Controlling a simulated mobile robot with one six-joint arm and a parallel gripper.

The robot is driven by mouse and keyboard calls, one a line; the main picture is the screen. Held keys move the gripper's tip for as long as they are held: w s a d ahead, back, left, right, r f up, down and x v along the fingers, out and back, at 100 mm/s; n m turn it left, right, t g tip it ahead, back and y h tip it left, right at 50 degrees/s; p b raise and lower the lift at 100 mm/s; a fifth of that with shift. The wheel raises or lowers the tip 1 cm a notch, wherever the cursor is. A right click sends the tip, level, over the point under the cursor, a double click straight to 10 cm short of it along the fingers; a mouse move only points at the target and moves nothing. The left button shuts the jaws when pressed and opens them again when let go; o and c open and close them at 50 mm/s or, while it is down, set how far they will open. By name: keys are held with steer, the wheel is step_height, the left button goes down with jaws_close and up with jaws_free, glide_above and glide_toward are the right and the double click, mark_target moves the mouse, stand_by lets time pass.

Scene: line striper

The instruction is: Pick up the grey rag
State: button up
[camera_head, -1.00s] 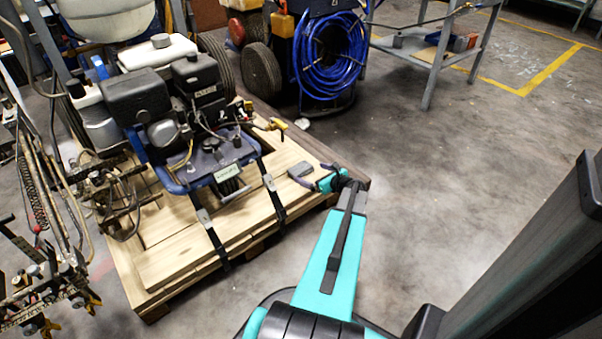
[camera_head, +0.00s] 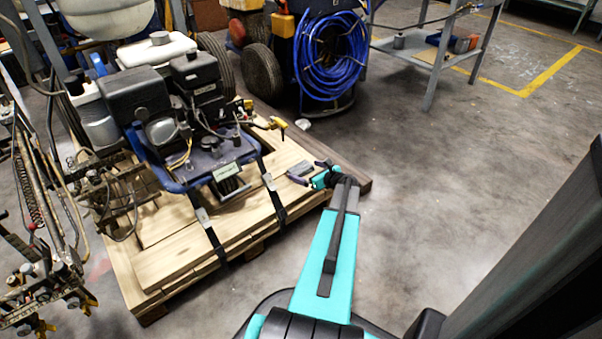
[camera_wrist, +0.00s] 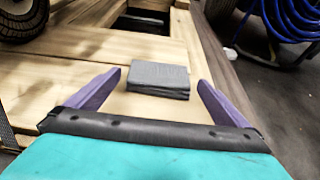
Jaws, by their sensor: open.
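The grey rag (camera_wrist: 158,78) is a folded, flat block lying on the wooden pallet. In the wrist view it sits just ahead of my gripper (camera_wrist: 159,84), centred between the two purple fingers. The fingers are spread wide, apart from the rag on both sides, with nothing held. In the head view the rag (camera_head: 300,171) lies near the pallet's right corner, and my gripper (camera_head: 310,173) is close beside it, partly in front of it.
The line striper's engine (camera_head: 160,115) stands on the pallet (camera_head: 165,265), strapped down with black straps (camera_head: 272,190). A coiled blue hose (camera_head: 328,52) and a wheel (camera_head: 262,72) are behind. A metal bench (camera_head: 432,55) stands at back right. The floor to the right is clear.

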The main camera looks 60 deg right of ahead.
mark_target(301, 169)
steer(key=shift+b+x, duration=0.45)
steer(key=shift+x, duration=0.85)
steer(key=c, duration=0.9)
